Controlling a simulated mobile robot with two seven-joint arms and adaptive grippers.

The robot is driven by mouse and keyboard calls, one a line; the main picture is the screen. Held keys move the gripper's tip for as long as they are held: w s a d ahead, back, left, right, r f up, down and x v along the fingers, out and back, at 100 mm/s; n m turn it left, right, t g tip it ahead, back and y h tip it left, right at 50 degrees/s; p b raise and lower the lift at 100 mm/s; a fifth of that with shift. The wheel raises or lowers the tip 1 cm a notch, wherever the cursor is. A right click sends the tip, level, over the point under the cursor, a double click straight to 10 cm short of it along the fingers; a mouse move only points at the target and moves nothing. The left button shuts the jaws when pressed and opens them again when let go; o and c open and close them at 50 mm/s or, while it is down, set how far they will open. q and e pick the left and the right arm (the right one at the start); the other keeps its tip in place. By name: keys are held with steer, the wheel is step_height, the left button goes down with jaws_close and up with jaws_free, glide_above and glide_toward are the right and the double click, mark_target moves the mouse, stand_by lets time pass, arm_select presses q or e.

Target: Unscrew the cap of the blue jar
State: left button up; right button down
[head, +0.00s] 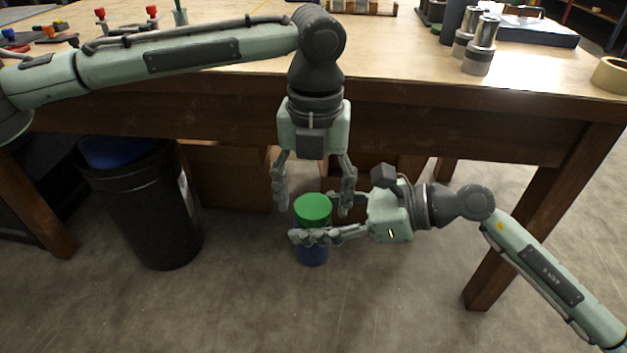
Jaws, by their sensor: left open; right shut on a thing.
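The blue jar (312,255) is upright in front of the table, with its green cap (313,208) on top. My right gripper (318,222) comes in from the right and is shut on the blue jar, its fingers around the body below the cap. The fingers hide part of the jar's side. My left gripper (314,196) points down from above, open, with one finger on each side above the green cap. Its fingertips look close to the cap's height; I cannot tell whether they touch it.
A wooden table (420,110) stands behind, with metal cylinders (480,45), a tape roll (611,75) and small coloured parts on it. A black bin (145,205) stands at left. Cardboard boxes (225,178) are under the table. The floor in front is clear.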

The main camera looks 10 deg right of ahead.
arm_select(q)
steer(key=shift+f, duration=0.1)
steer(key=c, duration=1.2)
steer(key=n, duration=0.3)
steer(key=o, duration=1.3)
steer(key=shift+c, duration=0.2)
step_height(320, 180, up, 5)
steer(key=shift+f, duration=0.15)
steer(key=shift+c, duration=0.3)
step_height(320, 180, up, 3)
steer(key=m, duration=0.2)
steer(key=shift+m, duration=0.4)
steer(key=shift+f, duration=3.85)
